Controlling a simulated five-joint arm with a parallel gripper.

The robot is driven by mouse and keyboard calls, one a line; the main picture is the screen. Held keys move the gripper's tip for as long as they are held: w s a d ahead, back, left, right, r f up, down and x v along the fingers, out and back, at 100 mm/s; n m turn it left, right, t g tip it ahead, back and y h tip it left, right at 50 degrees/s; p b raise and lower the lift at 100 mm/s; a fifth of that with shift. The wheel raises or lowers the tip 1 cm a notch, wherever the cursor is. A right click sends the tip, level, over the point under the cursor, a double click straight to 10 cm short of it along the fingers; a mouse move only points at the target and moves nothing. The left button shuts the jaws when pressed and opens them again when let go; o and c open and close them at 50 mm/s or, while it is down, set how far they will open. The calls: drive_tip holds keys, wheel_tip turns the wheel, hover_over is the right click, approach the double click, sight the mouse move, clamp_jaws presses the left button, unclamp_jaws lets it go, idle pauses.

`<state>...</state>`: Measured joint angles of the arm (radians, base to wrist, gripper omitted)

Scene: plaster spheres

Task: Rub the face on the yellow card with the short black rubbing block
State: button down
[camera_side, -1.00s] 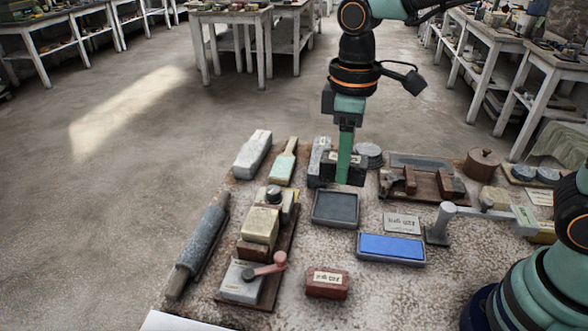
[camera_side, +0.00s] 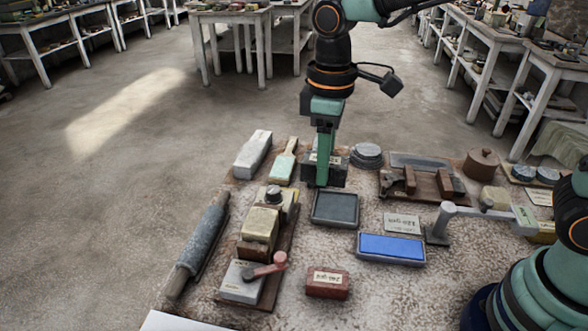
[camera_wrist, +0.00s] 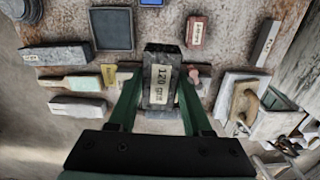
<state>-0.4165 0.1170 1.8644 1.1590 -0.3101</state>
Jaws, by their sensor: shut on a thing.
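My gripper (camera_side: 321,184) is shut on the short black rubbing block (camera_side: 339,173), behind the grey tray in the side view. In the wrist view the block (camera_wrist: 160,98) sits between my green fingers, with a pale label reading 120 grit on the face toward the camera. In the side view my fingers hide part of it, and I cannot tell whether it touches the table. A yellow item (camera_side: 546,238) at the right, partly hidden by my arm, may be the card.
A grey tray (camera_side: 335,208), a blue pad (camera_side: 391,247) and a labelled red block (camera_side: 328,283) lie in front. A grey roller (camera_side: 203,238) and a wooden rack with blocks stand at left. Round grey discs (camera_side: 367,155) and a board with brown blocks (camera_side: 436,184) are at right.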

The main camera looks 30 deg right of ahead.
hover_over(253, 225)
drive_tip(key=s+d, duration=0.2)
wheel_tip(253, 225, down, 4)
drive_tip(key=shift+w+a+f, duration=0.1)
drive_tip(key=shift+a+f, duration=0.05)
drive_tip(key=shift+f, duration=1.4)
drive_tip(key=shift+w+a+f, duration=0.1)
drive_tip(key=shift+a+f, duration=0.05)
drive_tip(key=shift+f, duration=1.4)
drive_tip(key=shift+f, duration=0.4)
drive_tip(key=shift+w, duration=0.1)
drive_tip(key=shift+w+a, duration=0.7)
drive_tip(key=shift+s+d+f, duration=0.1)
drive_tip(key=shift+s+d, duration=1.4)
drive_tip(key=shift+s, duration=0.15)
drive_tip(key=shift+w+a+r, duration=0.2)
drive_tip(key=shift+w+a, duration=1.35)
drive_tip(key=shift+w, duration=0.15)
drive_tip(key=shift+f, duration=0.1)
